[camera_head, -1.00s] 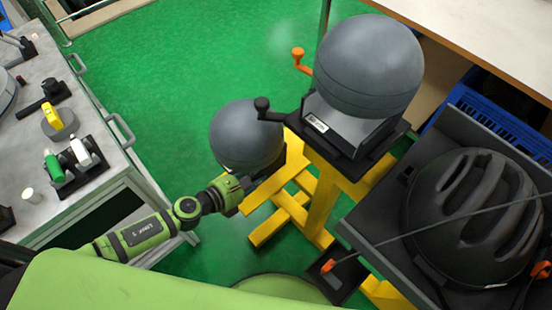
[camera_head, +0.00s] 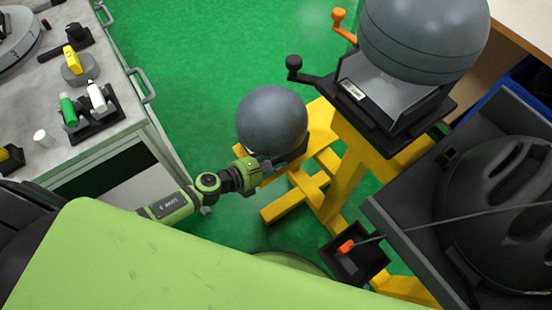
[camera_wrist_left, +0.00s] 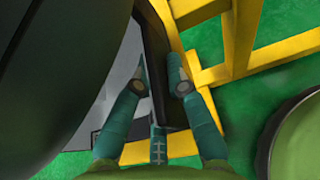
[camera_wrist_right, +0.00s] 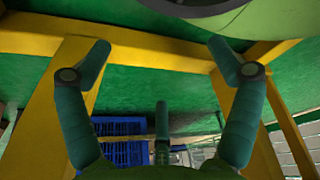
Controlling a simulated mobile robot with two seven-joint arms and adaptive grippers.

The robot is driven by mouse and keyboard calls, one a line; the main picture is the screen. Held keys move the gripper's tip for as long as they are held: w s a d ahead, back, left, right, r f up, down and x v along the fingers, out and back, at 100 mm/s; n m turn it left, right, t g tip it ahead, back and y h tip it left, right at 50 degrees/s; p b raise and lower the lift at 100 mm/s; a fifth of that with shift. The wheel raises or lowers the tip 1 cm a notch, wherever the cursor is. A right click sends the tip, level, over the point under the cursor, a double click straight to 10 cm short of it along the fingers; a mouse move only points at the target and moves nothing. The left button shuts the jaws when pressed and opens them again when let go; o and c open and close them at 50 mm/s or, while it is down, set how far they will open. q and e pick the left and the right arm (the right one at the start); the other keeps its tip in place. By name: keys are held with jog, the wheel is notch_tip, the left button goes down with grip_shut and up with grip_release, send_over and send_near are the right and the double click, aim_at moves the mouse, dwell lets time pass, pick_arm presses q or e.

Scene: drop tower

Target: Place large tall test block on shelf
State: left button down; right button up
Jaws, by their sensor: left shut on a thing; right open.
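A grey domed test block (camera_head: 272,118) on a dark base hangs beside the yellow stand in the head view. I take it for the large tall one. My left gripper (camera_head: 260,168) is shut on its dark base. In the left wrist view my left fingers (camera_wrist_left: 160,88) straddle a dark plate, and the block's dark curved side (camera_wrist_left: 60,70) fills the left. Another grey domed block (camera_head: 425,35) sits on a black holder on the stand. My right gripper (camera_wrist_right: 160,52) is open and empty in the right wrist view; the head view does not show it.
The yellow stand (camera_head: 350,165) rises right of the held block. A grey bench (camera_head: 95,140) with small fittings, probably the shelf's neighbour, is at left. A black helmet (camera_head: 500,215) lies in a dark tray at right. Green floor (camera_head: 210,60) is clear between bench and stand.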

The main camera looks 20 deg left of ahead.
pick_arm(q)
jog(key=shift+w+f, duration=0.15)
jog(key=shift+f, duration=0.4)
jog(key=c, duration=1.5)
grip_release()
jog(key=shift+f+b, duration=0.25)
jog(key=shift+b, duration=0.05)
jog(key=shift+o, duration=1.2)
jog(key=shift+s, duration=0.2)
pick_arm(e)
jog(key=shift+t, duration=0.6)
jog(key=w, duration=0.2)
jog(key=w+a, duration=0.1)
jog(key=w, duration=0.1)
jog(key=shift+w+r, duration=0.1)
